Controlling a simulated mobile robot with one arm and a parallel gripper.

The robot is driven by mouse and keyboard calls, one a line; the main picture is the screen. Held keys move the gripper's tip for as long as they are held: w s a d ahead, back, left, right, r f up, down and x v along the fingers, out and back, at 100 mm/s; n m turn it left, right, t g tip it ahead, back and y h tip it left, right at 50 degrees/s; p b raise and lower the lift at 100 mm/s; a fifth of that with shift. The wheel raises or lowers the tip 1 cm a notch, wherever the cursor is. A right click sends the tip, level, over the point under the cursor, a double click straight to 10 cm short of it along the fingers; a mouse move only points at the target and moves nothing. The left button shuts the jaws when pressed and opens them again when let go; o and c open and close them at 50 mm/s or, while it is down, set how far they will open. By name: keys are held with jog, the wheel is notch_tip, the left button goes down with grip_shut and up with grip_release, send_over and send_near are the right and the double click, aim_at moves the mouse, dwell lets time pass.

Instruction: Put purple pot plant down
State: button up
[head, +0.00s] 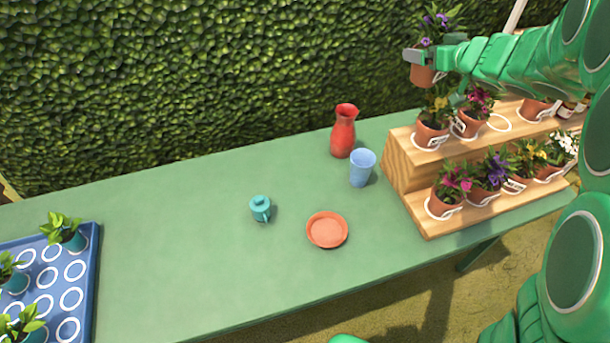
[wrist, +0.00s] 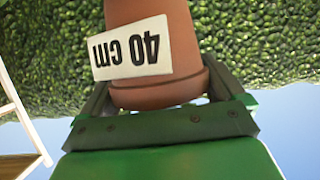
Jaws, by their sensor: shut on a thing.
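The purple pot plant (head: 424,72) is a terracotta pot with purple flowers, held up in the air at the upper right of the head view. My gripper (head: 420,57) is shut on its pot, which stays upright above the stepped wooden stand (head: 402,172). In the wrist view the pot (wrist: 150,98) sits between the two jaws of my gripper (wrist: 160,100); a white label reading "40 cm" shows upside down on it. The flowers are outside the wrist view.
Several potted flowers stand on the stand, in white rings; one ring (head: 500,122) on the upper step looks empty. The green table (head: 180,240) holds a red vase (head: 344,132), blue cup (head: 361,168), teal mug (head: 260,208), terracotta saucer (head: 327,230) and blue tray (head: 88,290) with seedlings.

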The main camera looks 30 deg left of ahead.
jog(key=s+a+n+g+y, duration=0.2)
jog(key=s+a+n+g, duration=0.1)
jog(key=s+a, duration=0.75)
jog(key=s+a+n+g+y, duration=0.15)
jog(key=s+a, duration=0.55)
jog(key=a, duration=0.7)
jog(key=shift+n+g, duration=0.25)
jog(key=shift+f, duration=17.15)
jog(key=shift+f+h, duration=0.1)
jog(key=shift+h, duration=0.15)
jog(key=o, duration=1)
jog(key=v, duration=1.2)
